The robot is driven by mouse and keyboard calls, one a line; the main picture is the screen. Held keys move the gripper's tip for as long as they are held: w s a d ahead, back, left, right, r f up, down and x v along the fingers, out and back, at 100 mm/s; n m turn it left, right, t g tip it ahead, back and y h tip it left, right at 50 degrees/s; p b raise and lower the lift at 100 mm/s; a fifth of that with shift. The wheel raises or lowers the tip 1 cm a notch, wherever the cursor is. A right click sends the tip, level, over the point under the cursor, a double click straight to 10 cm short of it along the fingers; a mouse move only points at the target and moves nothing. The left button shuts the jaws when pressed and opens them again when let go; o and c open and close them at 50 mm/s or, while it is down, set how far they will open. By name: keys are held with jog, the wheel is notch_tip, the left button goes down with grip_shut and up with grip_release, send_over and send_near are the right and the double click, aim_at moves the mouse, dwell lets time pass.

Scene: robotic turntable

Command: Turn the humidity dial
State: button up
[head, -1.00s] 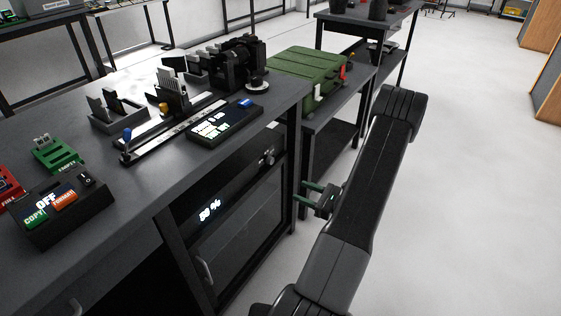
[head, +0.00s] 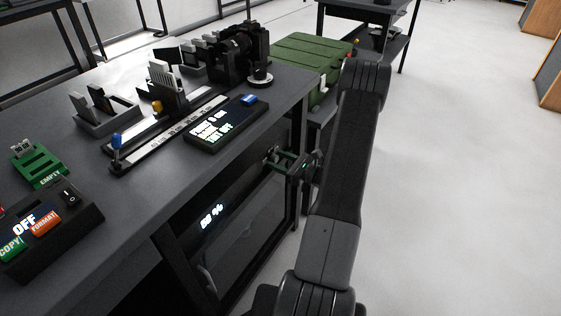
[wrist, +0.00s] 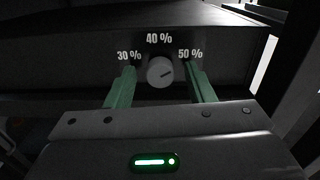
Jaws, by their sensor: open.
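The humidity dial (wrist: 160,72) is a round pale knob on a dark panel in the wrist view, with the labels 30 %, 40 % and 50 % around it. A dark mark on its face points to the right and slightly up, toward the 50 % side. My gripper (wrist: 160,84) is open, with one green finger on each side of the dial and visible gaps between. In the head view my gripper (head: 280,158) is at the upper right of the cabinet (head: 240,235) front, and the dial there is mostly hidden. A lit percent readout (head: 211,216) shows on the cabinet front; its digits are blurred.
A dark workbench (head: 120,200) stands over the cabinet. It holds a display box (head: 222,125), a slide rail (head: 165,137) and a control box (head: 50,235) reading OFF. A green case (head: 310,60) sits behind my arm. The floor at right is clear.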

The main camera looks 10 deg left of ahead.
jog(key=c, duration=1)
jog(key=shift+f+n+b, duration=0.1)
jog(key=shift+n+b, duration=0.2)
jog(key=shift+b, duration=0.1)
jog(key=shift+f+n+b, duration=0.15)
jog(key=shift+n+b, duration=0.75)
jog(key=shift+b, duration=0.3)
jog(key=n+b, duration=0.3)
jog(key=b, duration=0.1)
jog(key=shift+n, duration=0.3)
jog(key=n+b, duration=0.3)
jog(key=b, duration=0.2)
jog(key=shift+s+n, duration=0.1)
jog(key=shift+n, duration=0.3)
jog(key=shift+n+b, duration=0.9)
jog(key=shift+b, duration=0.3)
jog(key=shift+r, duration=0.2)
